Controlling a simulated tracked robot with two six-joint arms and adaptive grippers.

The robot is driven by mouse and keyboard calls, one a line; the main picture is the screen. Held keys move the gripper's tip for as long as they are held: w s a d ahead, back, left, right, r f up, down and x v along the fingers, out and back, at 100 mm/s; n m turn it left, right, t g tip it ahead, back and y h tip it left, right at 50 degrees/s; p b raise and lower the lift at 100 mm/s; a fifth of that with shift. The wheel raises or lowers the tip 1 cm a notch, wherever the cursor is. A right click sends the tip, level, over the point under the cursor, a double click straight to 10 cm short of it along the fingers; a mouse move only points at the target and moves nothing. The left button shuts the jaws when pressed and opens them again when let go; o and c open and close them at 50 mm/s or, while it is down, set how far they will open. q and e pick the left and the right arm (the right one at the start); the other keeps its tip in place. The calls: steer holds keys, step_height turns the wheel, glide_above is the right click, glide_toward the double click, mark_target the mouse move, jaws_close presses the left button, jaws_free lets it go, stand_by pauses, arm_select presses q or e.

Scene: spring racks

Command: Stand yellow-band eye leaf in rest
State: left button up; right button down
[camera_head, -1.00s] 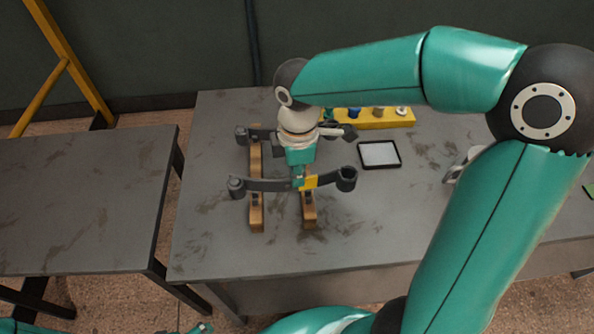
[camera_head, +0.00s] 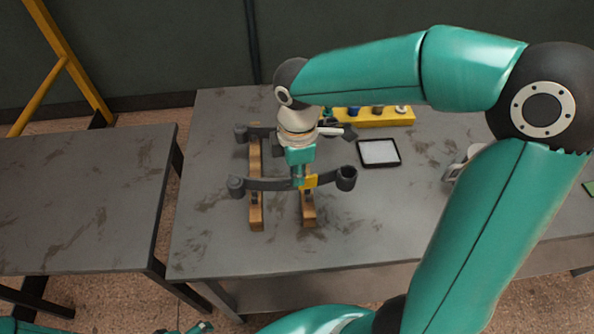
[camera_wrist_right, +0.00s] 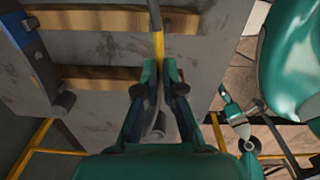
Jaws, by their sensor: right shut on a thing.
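The yellow-band eye leaf is a dark curved strip (camera_head: 268,184) with a rolled eye at each end and a yellow band at its middle. My right gripper (camera_head: 299,181) is shut on it beside the band. The leaf lies across the view over two wooden bars (camera_head: 256,212); I cannot tell whether it touches them. In the right wrist view the leaf (camera_wrist_right: 155,15) shows nearly edge-on between the fingers (camera_wrist_right: 160,88). My left gripper (camera_head: 200,328) barely shows at the bottom edge of the head view, its jaw state unclear.
Another dark leaf (camera_head: 242,134) lies across the bars farther back, partly hidden by my right wrist. A yellow block (camera_head: 375,122) with several coloured pegs stands behind. A black-framed pale tray (camera_head: 379,152) lies right of the bars. The table front is clear; a second table (camera_head: 80,200) stands left.

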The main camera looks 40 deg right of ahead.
mark_target(297, 189)
steer(key=shift+f+b, duration=0.35)
steer(key=shift+f, duration=0.05)
stand_by(0.8)
steer(key=shift+f, duration=0.35)
steer(key=shift+f+b, duration=0.5)
steer(key=shift+b, duration=0.15)
steer(key=shift+f, duration=0.3)
steer(key=shift+f+b, duration=0.3)
steer(key=shift+b, duration=0.1)
stand_by(0.7)
steer(key=shift+c, duration=2.1)
jaws_free()
